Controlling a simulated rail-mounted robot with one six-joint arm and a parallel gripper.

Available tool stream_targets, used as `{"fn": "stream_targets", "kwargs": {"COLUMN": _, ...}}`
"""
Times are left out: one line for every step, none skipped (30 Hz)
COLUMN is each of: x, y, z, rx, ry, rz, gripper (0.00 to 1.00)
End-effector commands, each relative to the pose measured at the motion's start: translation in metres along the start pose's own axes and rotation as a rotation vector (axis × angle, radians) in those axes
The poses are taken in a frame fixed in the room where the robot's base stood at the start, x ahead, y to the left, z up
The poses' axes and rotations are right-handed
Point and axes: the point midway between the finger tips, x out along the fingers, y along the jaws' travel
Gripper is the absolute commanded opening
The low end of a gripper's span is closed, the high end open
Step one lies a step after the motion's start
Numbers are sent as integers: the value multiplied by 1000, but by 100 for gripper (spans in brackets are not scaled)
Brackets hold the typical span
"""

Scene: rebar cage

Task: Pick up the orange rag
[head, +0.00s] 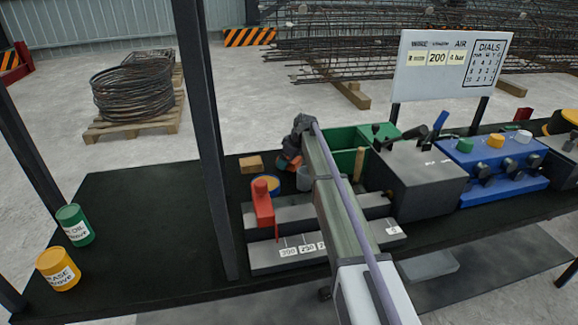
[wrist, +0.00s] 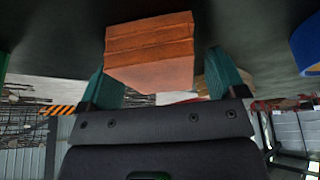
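The orange rag (wrist: 150,52) is a folded, layered block on the dark bench top in the wrist view. It lies between the two teal fingers of my gripper (wrist: 163,66). The left finger is close to the rag's side, and I cannot tell if it touches. A narrow gap shows between the rag and the right finger, so my gripper looks open around it. In the head view my gripper (head: 288,163) is low over the bench behind the grey blocks, with a bit of the orange rag (head: 293,161) showing; my arm hides much of it.
A grey cup (head: 304,179) and green bins (head: 346,147) are to the right. A red clamp (head: 263,204) stands in front.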

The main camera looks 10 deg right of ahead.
Motion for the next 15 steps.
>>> {"fn": "stream_targets", "kwargs": {"x": 0, "y": 0, "z": 0, "rx": 0, "ry": 0, "rz": 0, "gripper": 85}}
{"fn": "stream_targets", "kwargs": {"x": 0, "y": 0, "z": 0, "rx": 0, "ry": 0, "rz": 0, "gripper": 82}}
{"fn": "stream_targets", "kwargs": {"x": 0, "y": 0, "z": 0, "rx": 0, "ry": 0, "rz": 0, "gripper": 78}}
{"fn": "stream_targets", "kwargs": {"x": 0, "y": 0, "z": 0, "rx": 0, "ry": 0, "rz": 0, "gripper": 75}}
{"fn": "stream_targets", "kwargs": {"x": 0, "y": 0, "z": 0, "rx": 0, "ry": 0, "rz": 0, "gripper": 72}}
{"fn": "stream_targets", "kwargs": {"x": 0, "y": 0, "z": 0, "rx": 0, "ry": 0, "rz": 0, "gripper": 68}}
{"fn": "stream_targets", "kwargs": {"x": 0, "y": 0, "z": 0, "rx": 0, "ry": 0, "rz": 0, "gripper": 66}}
{"fn": "stream_targets", "kwargs": {"x": 0, "y": 0, "z": 0, "rx": 0, "ry": 0, "rz": 0, "gripper": 63}}
{"fn": "stream_targets", "kwargs": {"x": 0, "y": 0, "z": 0, "rx": 0, "ry": 0, "rz": 0, "gripper": 59}}
{"fn": "stream_targets", "kwargs": {"x": 0, "y": 0, "z": 0, "rx": 0, "ry": 0, "rz": 0, "gripper": 56}}
{"fn": "stream_targets", "kwargs": {"x": 0, "y": 0, "z": 0, "rx": 0, "ry": 0, "rz": 0, "gripper": 53}}
{"fn": "stream_targets", "kwargs": {"x": 0, "y": 0, "z": 0, "rx": 0, "ry": 0, "rz": 0, "gripper": 49}}
{"fn": "stream_targets", "kwargs": {"x": 0, "y": 0, "z": 0, "rx": 0, "ry": 0, "rz": 0, "gripper": 46}}
{"fn": "stream_targets", "kwargs": {"x": 0, "y": 0, "z": 0, "rx": 0, "ry": 0, "rz": 0, "gripper": 44}}
{"fn": "stream_targets", "kwargs": {"x": 0, "y": 0, "z": 0, "rx": 0, "ry": 0, "rz": 0, "gripper": 40}}
